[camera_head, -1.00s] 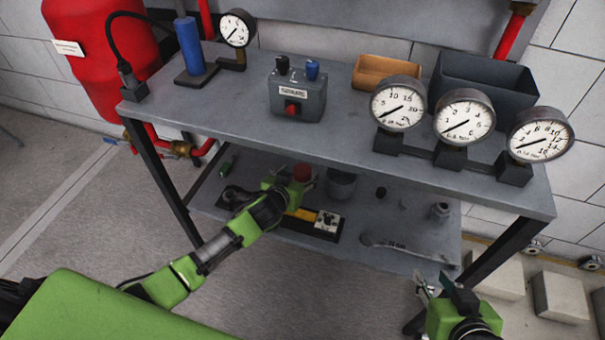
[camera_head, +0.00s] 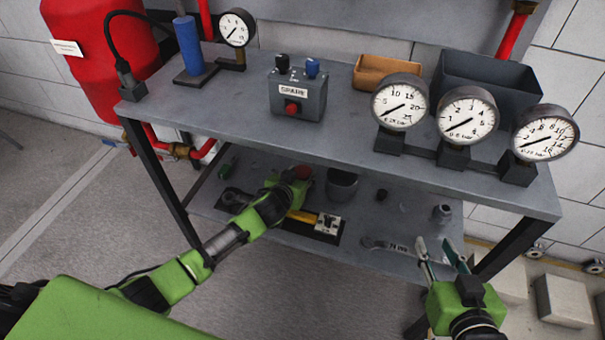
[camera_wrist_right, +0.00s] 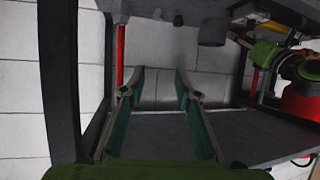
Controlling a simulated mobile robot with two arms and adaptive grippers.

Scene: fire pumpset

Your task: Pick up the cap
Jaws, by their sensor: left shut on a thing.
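A red round cap (camera_head: 302,172) is at the tip of my left gripper (camera_head: 296,180), over the back of the lower shelf (camera_head: 400,222). The left gripper is shut on it, and the gripper's body hides part of the cap and the fingertips. A red thing by the green left arm also shows at the right of the right wrist view (camera_wrist_right: 302,104). My right gripper (camera_head: 441,246) is open and empty in front of the shelf's right end. Its two fingers (camera_wrist_right: 158,82) stand apart in the right wrist view.
The lower shelf holds a grey cup (camera_head: 341,184), a small dark cylinder (camera_head: 381,194), a metal fitting (camera_head: 442,212), a wrench (camera_head: 385,245) and a yellow-handled tool (camera_head: 302,216). The upper bench (camera_head: 340,130) with gauges overhangs them. A table leg (camera_head: 495,250) stands beside my right gripper.

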